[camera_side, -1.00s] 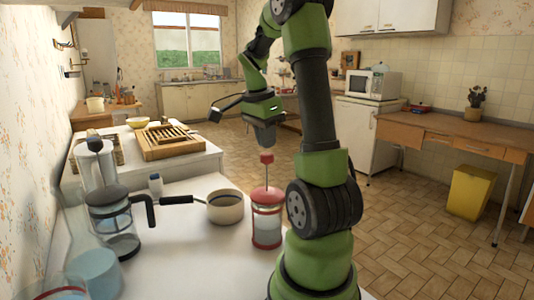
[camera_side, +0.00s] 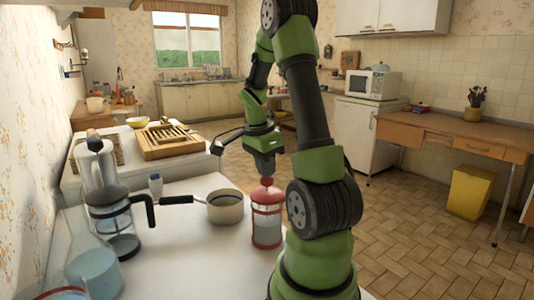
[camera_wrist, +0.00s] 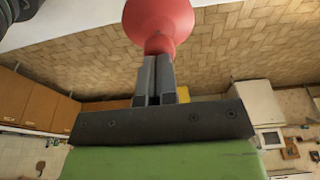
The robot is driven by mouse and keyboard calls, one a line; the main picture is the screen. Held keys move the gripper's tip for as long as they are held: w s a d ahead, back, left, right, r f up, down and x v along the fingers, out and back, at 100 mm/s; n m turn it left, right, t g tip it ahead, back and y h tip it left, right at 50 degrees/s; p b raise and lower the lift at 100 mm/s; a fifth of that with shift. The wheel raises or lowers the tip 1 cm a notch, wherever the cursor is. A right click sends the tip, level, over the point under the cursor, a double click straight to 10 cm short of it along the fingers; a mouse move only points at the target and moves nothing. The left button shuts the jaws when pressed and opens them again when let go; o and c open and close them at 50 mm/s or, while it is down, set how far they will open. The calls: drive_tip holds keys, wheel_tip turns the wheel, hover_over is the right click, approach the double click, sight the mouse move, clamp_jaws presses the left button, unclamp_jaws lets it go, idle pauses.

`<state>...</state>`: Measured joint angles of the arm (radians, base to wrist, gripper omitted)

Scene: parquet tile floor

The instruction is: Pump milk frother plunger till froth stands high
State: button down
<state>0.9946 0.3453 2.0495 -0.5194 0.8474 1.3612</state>
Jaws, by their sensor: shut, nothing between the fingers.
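The milk frother (camera_side: 267,222) stands upright on the white counter beside my arm. It has a clear glass body, red lid and red base, with pale liquid inside; I cannot tell froth from milk. Its red plunger knob (camera_side: 266,182) is low, close to the lid, and little or no rod shows. My gripper (camera_side: 265,173) points down right above the knob, its tips at or very near the knob's top. In the wrist view my gripper (camera_wrist: 157,62) is shut and empty, its fingertips against or just short of the red plunger part (camera_wrist: 160,22).
A saucepan (camera_side: 225,208) sits just left of the frother, its handle pointing left. A glass French press (camera_side: 120,220), a small bottle (camera_side: 156,184) and a metal pot (camera_side: 97,163) stand further left. A wooden rack (camera_side: 172,141) lies behind. Counter in front is clear.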

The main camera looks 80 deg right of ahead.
wheel_tip(320, 180, up, 8)
idle(0.5)
drive_tip(key=shift+f, duration=0.1)
drive_tip(key=shift+f, duration=4.15)
wheel_tip(320, 180, up, 8)
drive_tip(key=shift+r, duration=0.2)
drive_tip(key=shift+f, duration=0.15)
drive_tip(key=shift+f, duration=4.1)
wheel_tip(320, 180, up, 8)
drive_tip(key=shift+r, duration=0.25)
